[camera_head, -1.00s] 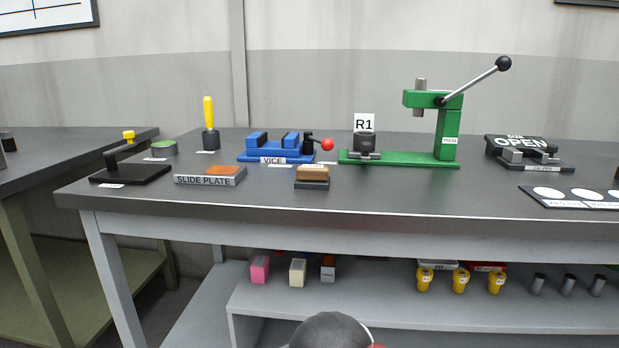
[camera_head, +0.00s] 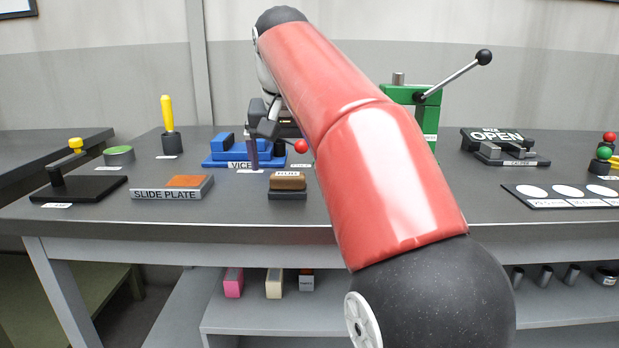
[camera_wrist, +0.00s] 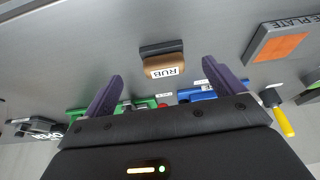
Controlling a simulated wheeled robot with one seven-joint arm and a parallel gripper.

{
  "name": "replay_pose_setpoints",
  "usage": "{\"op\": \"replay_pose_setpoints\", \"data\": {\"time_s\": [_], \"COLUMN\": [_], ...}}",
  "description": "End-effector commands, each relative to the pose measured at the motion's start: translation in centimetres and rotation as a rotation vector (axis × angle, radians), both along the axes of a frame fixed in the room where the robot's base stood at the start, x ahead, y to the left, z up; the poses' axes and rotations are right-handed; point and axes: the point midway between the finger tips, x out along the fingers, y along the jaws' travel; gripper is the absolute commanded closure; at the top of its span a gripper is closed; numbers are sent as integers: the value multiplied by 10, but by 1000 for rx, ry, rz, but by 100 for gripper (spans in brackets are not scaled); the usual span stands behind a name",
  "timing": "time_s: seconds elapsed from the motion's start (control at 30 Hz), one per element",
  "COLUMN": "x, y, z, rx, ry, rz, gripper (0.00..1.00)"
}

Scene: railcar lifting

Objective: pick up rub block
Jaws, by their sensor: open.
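The rub block (camera_head: 288,181) is a small brown wooden block on a dark base, standing on the grey bench near its front edge. In the wrist view the rub block (camera_wrist: 162,62) shows its white RUB label and lies beyond and between the two purple fingers. My gripper (camera_head: 258,152) is over the bench, just behind and left of the block in the head view. In the wrist view my gripper (camera_wrist: 163,72) is open and empty, apart from the block.
The slide plate (camera_head: 172,188) with an orange top lies left of the block. The blue vice (camera_head: 232,149) stands behind, partly hidden by my gripper. The green press (camera_head: 424,108) is partly hidden by my arm. A black plate with a handle (camera_head: 78,188) lies far left.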

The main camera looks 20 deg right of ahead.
Motion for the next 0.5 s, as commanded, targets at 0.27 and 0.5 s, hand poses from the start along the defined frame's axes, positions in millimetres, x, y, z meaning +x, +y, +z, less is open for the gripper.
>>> {"op": "replay_pose_setpoints", "data": {"time_s": [0.27,0.5], "x": [18,29], "y": [6,3], "z": [2,-23], "rx": [-10,-11], "ry": [3,2], "rz": [-27,-26], "gripper": [6,6]}}
